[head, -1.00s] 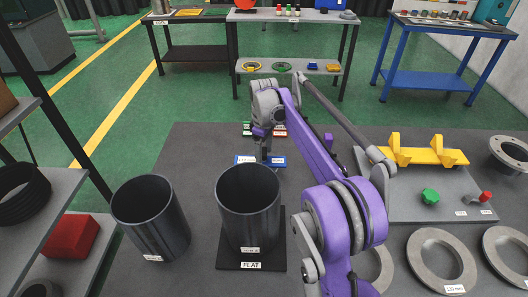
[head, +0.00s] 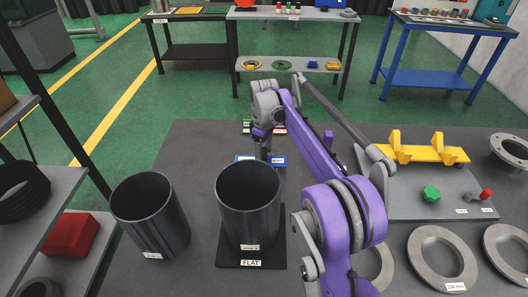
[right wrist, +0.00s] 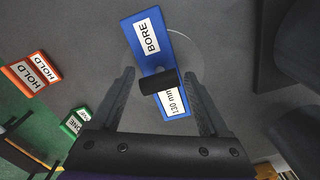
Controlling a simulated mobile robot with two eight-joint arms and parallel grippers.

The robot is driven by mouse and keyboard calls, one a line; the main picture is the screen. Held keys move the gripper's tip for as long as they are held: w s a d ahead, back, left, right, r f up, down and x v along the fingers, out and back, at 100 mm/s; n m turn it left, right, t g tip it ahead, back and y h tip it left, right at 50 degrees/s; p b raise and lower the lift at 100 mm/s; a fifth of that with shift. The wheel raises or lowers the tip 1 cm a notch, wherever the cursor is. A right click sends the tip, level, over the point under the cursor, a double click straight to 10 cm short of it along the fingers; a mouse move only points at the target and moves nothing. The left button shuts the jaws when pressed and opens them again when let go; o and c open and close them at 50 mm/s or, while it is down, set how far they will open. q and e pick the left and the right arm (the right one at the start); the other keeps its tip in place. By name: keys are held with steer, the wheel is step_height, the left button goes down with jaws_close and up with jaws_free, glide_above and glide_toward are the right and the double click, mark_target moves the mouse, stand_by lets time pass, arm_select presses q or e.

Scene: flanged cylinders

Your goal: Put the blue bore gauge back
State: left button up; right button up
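The blue bore gauge (right wrist: 152,45) is a flat blue bar with white "BORE" and "130 mm" labels and a black grip (right wrist: 160,82) across its middle. It lies on the dark table, and its blue ends show beside my right gripper in the head view (head: 279,161). My right gripper (head: 263,156) points down over it. In the right wrist view the gripper's two fingers (right wrist: 159,76) stand apart, one on each side of the gauge, with gaps. The grip is between them, not clamped. My left gripper is not in view.
Two dark open cylinders stand nearer, one (head: 150,225) at left and one (head: 248,215) on a "FLAT" plate (head: 251,264). A yellow cradle (head: 420,153) and grey rings (head: 443,262) lie at right.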

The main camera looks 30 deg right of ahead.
mark_target(264, 151)
steer(key=shift+o, duration=1.3)
step_height(264, 151, up, 11)
steer(key=p, duration=0.1)
steer(key=shift+f, duration=0.15)
